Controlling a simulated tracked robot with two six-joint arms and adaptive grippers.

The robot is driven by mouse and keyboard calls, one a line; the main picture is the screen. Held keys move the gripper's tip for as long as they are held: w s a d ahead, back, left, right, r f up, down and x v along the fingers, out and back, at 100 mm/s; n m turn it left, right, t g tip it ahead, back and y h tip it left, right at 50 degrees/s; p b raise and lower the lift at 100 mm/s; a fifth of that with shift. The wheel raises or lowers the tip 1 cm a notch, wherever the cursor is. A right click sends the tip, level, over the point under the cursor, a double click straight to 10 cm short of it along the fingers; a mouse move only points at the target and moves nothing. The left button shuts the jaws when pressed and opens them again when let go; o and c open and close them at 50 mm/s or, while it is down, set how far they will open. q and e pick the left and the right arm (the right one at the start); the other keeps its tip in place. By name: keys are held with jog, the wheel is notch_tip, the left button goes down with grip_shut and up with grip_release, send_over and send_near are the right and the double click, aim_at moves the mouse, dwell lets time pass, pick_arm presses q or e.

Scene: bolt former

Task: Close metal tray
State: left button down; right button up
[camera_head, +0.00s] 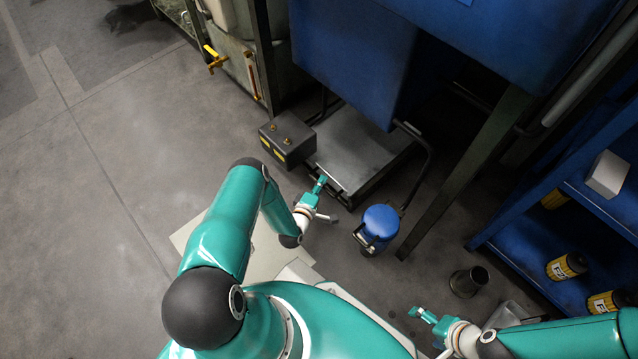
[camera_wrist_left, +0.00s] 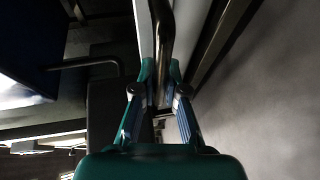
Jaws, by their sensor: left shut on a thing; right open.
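The metal tray (camera_head: 355,148) is a flat grey tray low by the floor, partly under the blue machine, with its near part sticking out. My left gripper (camera_head: 321,184) is at the tray's near left edge. In the left wrist view my left gripper (camera_wrist_left: 160,92) is shut on a dark metal bar (camera_wrist_left: 163,38), which looks like the tray's handle. A pale strip, perhaps the tray's edge, runs beside the bar. My right gripper (camera_head: 420,314) is open and empty at the lower right, away from the tray.
A dark box (camera_head: 287,139) with yellow marks stands left of the tray. A blue canister (camera_head: 380,222) stands on the floor right of my left gripper. A dark cup (camera_head: 468,281) is near my right gripper. A blue shelf (camera_head: 535,235) is at the right.

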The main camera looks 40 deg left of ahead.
pick_arm(q)
jog(key=shift+w, duration=0.15)
jog(key=c, duration=1.2)
grip_release()
jog(key=shift+d, duration=0.1)
